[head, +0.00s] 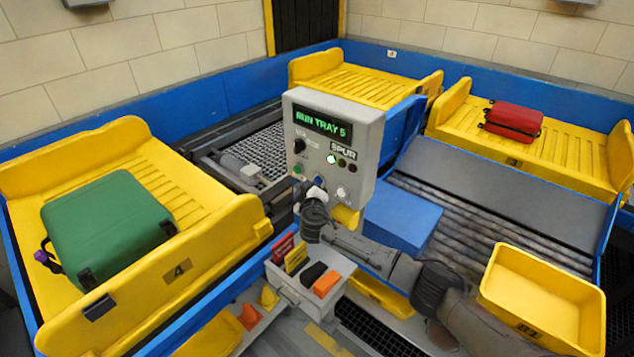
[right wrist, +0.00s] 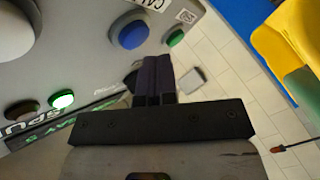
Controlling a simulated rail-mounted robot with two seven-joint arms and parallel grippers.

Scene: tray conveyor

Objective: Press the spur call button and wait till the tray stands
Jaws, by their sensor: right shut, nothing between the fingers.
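The grey control box (head: 340,140) shows "RUN TRAY 5" on its green display (head: 322,122), with "SPUR" printed below. One lamp glows green (head: 331,159); it also shows lit in the right wrist view (right wrist: 62,98). A blue button (right wrist: 130,32) sits beside a partly cut label starting "CA"; it also shows low on the box in the head view (head: 319,181). My right gripper (right wrist: 155,65) is shut and empty, its tips close to the blue button. I cannot tell if they touch it. A yellow tray marked 4 (head: 177,270) carries a green suitcase (head: 108,228).
Another yellow tray (head: 560,150) at right carries a red suitcase (head: 513,119); an empty-looking tray (head: 360,80) is behind the box. The roller spur (head: 470,220) lies right, with a yellow bin (head: 540,300) in front. A small holder (head: 312,290) with several items sits below the box.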

